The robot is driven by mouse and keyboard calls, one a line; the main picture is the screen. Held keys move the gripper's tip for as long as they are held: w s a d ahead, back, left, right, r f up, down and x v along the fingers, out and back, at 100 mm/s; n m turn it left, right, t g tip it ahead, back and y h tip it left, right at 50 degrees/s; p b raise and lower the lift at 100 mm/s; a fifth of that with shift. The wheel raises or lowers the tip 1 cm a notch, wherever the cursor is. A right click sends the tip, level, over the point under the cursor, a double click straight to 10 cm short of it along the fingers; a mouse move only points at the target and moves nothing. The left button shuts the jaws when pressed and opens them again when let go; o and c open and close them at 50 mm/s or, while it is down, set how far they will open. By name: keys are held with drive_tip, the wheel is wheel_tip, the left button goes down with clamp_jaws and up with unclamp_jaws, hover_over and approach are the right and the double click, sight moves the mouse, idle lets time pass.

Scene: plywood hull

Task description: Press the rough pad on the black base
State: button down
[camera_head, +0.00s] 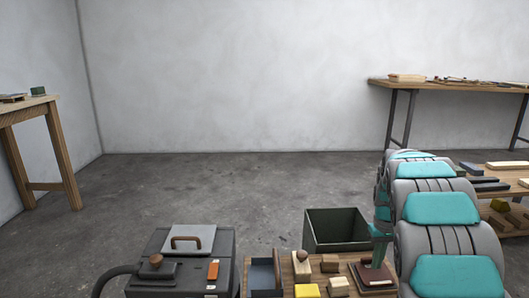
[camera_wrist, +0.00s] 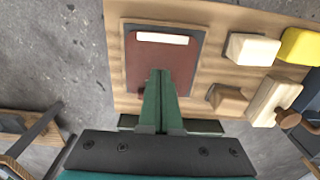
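A flat red-brown pad (camera_wrist: 139,63) lies on a dark base (camera_wrist: 125,30) with a narrow rim showing around it, near the top middle of the wrist view. A pale strip (camera_wrist: 162,38) lies along its far edge. In the head view the red-brown pad (camera_head: 372,273) is at the right end of the wooden board. My gripper (camera_wrist: 161,74) has its green fingers together, with nothing seen between them. The fingertips are over the pad; I cannot tell whether they touch it. The fingers hide part of the pad and base. My gripper also shows in the head view (camera_head: 377,262).
Wooden blocks (camera_head: 330,263) and a yellow block (camera_head: 307,290) stand on the board left of the pad. An open dark green bin (camera_head: 337,228) stands behind it. A dark machine (camera_head: 180,262) with a hose is at left. A low shelf (camera_head: 505,172) is at right.

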sight(375, 272)
drive_tip(key=shift+f, duration=0.9)
idle(1.4)
drive_tip(key=shift+r, duration=0.1)
drive_tip(key=shift+r+p, duration=0.95)
drive_tip(key=shift+r, duration=2.5)
drive_tip(key=s+a+r, duration=0.3)
drive_tip(key=s+a, duration=0.3)
drive_tip(key=s, duration=0.4)
drive_tip(key=s+a+r, duration=0.2)
drive_tip(key=s+a, duration=0.3)
drive_tip(key=s, duration=0.5)
drive_tip(key=s+a+f+g, duration=0.1)
drive_tip(key=s+a, duration=0.2)
drive_tip(key=s, duration=0.7)
drive_tip(key=s+a+f, duration=0.2)
drive_tip(key=s+a, duration=0.1)
drive_tip(key=s, duration=0.8)
drive_tip(key=shift+a+f+g, duration=0.2)
drive_tip(key=shift+f+g, duration=0.1)
drive_tip(key=shift+g, duration=0.1)
